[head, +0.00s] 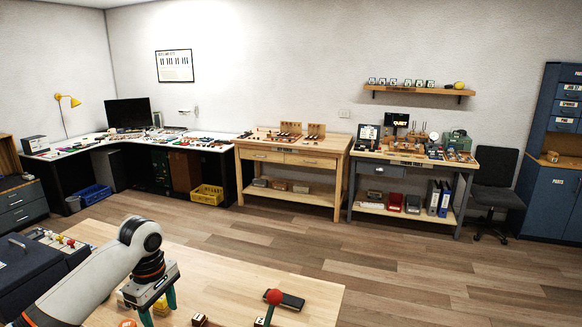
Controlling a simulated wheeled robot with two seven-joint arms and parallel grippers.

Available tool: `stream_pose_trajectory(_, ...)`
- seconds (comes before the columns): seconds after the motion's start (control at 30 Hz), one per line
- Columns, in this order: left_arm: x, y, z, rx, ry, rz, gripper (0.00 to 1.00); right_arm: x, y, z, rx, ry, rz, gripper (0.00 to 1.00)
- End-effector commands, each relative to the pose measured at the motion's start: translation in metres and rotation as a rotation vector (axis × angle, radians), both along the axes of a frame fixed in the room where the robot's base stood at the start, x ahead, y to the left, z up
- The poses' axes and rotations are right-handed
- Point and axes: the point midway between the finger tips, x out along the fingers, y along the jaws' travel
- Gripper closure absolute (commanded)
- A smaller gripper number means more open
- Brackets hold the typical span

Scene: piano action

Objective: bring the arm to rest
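My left arm comes in from the lower left over the light wooden table (215,275). Its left gripper (159,308) points down near the table's front part, with its two teal fingers apart. A small yellow object (161,305) shows between the fingers; I cannot tell whether it is between them or on the table behind, and no grip on it is visible. My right arm and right gripper are not in view.
On the table are a red-balled tool (273,297), a dark flat object (291,301) and small wooden blocks (199,320). A dark case (28,265) stands at the left. Workbenches (290,160) line the far wall. The floor (400,265) between is clear.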

Motion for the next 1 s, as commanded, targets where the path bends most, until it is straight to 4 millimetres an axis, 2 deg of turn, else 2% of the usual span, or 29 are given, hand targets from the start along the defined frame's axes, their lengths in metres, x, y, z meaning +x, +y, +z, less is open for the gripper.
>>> stream_pose_trajectory(0.2,-0.012,-0.021,-0.027,-0.008,-0.007,-0.133,0.43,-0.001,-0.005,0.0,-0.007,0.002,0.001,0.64)
stream_pose_trajectory(0.33,-0.023,-0.036,-0.047,-0.013,-0.017,-0.238,0.43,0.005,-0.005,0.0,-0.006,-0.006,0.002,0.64)
stream_pose_trajectory(0.57,-0.056,-0.071,-0.09,-0.042,-0.054,-0.481,0.43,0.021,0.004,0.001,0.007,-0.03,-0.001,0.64)
stream_pose_trajectory(0.67,-0.077,-0.089,-0.11,-0.06,-0.085,-0.61,0.43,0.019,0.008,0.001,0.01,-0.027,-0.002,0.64)
stream_pose_trajectory(0.77,-0.106,-0.11,-0.131,-0.083,-0.132,-0.762,0.43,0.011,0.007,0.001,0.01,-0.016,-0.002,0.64)
stream_pose_trajectory(0.9,-0.16,-0.131,-0.155,-0.092,-0.23,-0.981,0.43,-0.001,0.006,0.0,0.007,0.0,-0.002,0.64)
stream_pose_trajectory(1.0,-0.196,-0.133,-0.162,-0.065,-0.29,-1.1,0.43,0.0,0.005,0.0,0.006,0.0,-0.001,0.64)
